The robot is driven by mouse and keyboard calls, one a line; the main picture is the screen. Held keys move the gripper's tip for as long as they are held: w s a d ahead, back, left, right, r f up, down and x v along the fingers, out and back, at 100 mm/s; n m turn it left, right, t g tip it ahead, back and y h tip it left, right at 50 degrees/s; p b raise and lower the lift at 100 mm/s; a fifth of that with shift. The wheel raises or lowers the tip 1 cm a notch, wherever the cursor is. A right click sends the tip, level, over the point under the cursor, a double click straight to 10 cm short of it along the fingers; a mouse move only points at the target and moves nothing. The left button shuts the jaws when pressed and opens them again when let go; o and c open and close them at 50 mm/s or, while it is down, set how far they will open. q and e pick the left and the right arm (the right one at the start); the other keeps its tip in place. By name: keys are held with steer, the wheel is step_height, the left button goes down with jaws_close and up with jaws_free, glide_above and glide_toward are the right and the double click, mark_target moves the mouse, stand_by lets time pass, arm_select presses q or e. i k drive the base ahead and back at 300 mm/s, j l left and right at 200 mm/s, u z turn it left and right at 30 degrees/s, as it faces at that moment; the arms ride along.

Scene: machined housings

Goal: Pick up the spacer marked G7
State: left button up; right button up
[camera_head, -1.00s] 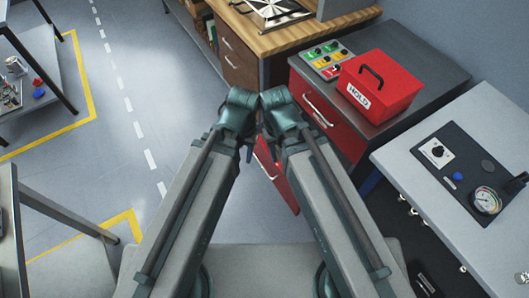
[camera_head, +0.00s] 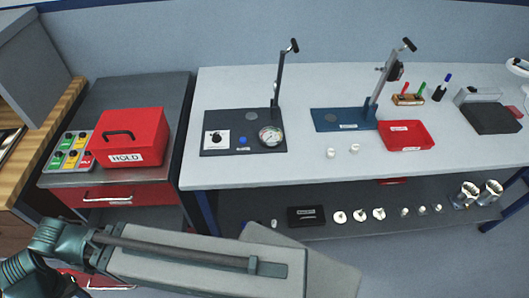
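Two small white cylindrical pieces stand on the light workbench top: a left one (camera_head: 331,153) and a right one (camera_head: 357,149). More small pale cylinders (camera_head: 422,210) stand on the dark lower shelf, to the right of several pale discs (camera_head: 359,215). I cannot read a G7 mark on any of them, so I cannot tell which piece is the spacer G7. Folded arm links of mine cross the bottom left. Neither gripper shows in this view.
The workbench (camera_head: 235,91) carries a gauge panel (camera_head: 222,141), a blue lever fixture (camera_head: 343,120), a red tray (camera_head: 405,135) and a dark block (camera_head: 491,118). A red HOLD box (camera_head: 130,138) sits on the cabinet at left. A black case (camera_head: 305,215) lies on the lower shelf.

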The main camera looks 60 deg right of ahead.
mark_target(331, 153)
steer(key=z, duration=2.85)
